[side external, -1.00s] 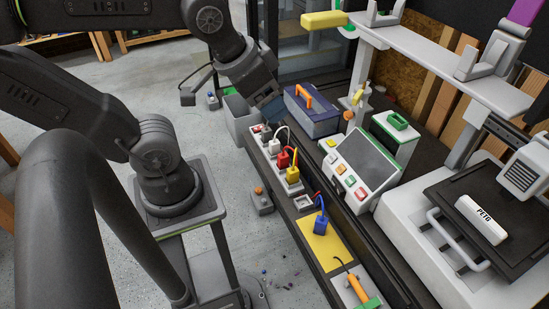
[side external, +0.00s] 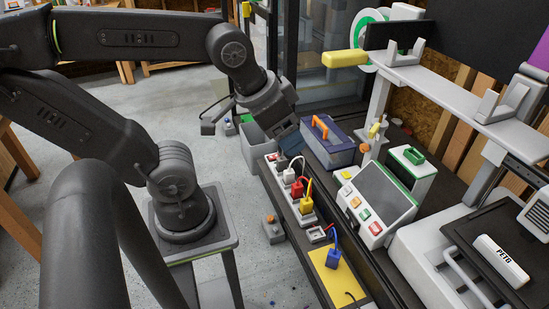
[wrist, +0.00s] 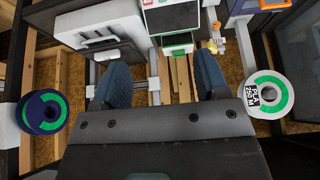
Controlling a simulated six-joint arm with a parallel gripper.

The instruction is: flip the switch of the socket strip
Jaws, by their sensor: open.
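The white socket strip (side external: 305,217) lies along the dark bench's left edge in the side view, with a white plug (side external: 289,176), a red plug (side external: 297,189) and a yellow plug (side external: 306,205) in it. A small reddish part, perhaps its switch (side external: 272,157), shows at the far end, too small to tell its position. My gripper (side external: 289,138) is just above and beyond that end, near the toolbox, apart from the strip as far as I can tell. In the wrist view my gripper (wrist: 161,82) has its two blue fingers spread with nothing between them. The strip is not recognisable there.
A blue toolbox (side external: 330,148) with an orange handle stands right of my gripper. A grey bin (side external: 254,146) is to its left. A control panel (side external: 377,204), a blue plug (side external: 333,258) on a yellow plate and a printer (side external: 450,240) stand nearer.

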